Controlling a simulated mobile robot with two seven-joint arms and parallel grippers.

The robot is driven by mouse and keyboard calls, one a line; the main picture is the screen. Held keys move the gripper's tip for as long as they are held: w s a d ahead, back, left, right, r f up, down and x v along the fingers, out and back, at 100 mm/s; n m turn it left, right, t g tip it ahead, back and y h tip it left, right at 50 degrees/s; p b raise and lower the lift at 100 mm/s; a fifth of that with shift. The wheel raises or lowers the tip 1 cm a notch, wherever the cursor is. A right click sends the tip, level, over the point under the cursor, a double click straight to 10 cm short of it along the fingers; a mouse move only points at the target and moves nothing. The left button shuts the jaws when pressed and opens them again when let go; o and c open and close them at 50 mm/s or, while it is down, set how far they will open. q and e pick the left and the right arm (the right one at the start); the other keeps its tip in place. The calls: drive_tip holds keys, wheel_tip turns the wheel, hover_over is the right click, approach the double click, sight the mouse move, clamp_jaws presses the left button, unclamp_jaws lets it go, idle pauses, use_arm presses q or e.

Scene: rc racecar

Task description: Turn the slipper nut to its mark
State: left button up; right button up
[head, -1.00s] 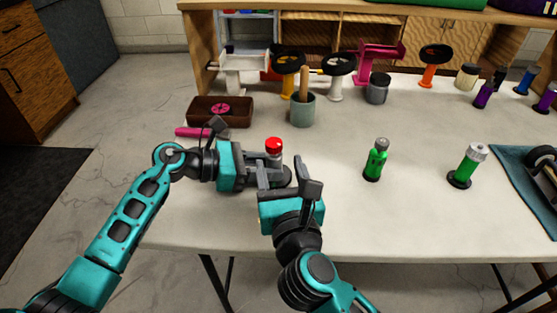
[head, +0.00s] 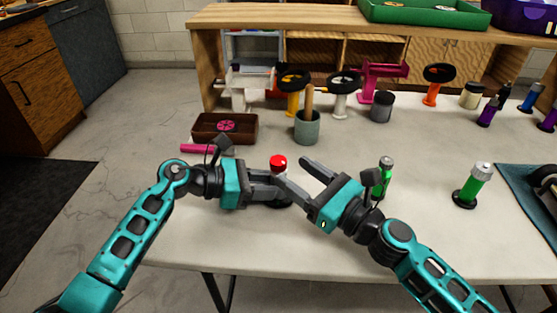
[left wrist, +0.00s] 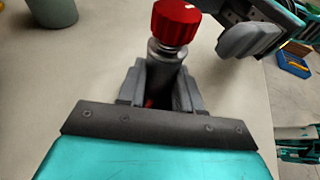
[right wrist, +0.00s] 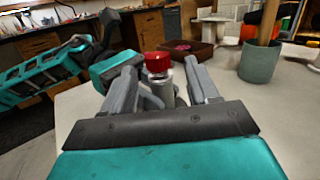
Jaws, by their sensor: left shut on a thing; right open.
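The slipper nut is a red knurled knob (left wrist: 175,22) with a pale mark on its top face. It sits on a grey metal post (left wrist: 165,58) that stands upright on the table. The red knob also shows in the head view (head: 278,162) and the right wrist view (right wrist: 157,62). My left gripper (head: 277,187) is shut on the post, below the knob. My right gripper (head: 292,170) is open, its fingers pointing toward the knob. In the right wrist view the knob appears between the two fingers (right wrist: 165,85); whether they touch it I cannot tell.
A green shock (head: 383,178) stands close to my right gripper, and another green one (head: 472,186) further right. A grey-green cup (head: 307,128) and a brown tray (head: 255,130) with a pink part stand behind. The table front is clear.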

sight(286, 164)
drive_tip(key=d+n+g, duration=0.1)
drive_tip(key=d+g, duration=0.1)
drive_tip(key=d+n+g+y, duration=0.1)
drive_tip(key=d+g, duration=0.1)
drive_tip(key=d+n+g+y, duration=0.1)
drive_tip(key=d+g, duration=0.1)
drive_tip(key=d, duration=0.1)
drive_tip(key=shift+s+r+n+g, duration=0.1)
drive_tip(key=shift+r+n+g, duration=0.2)
drive_tip(key=shift+r, duration=0.1)
drive_tip(key=x, duration=1.2)
drive_tip(key=shift+s, duration=0.1)
drive_tip(key=c, duration=0.9)
drive_tip(key=shift+c, duration=0.2)
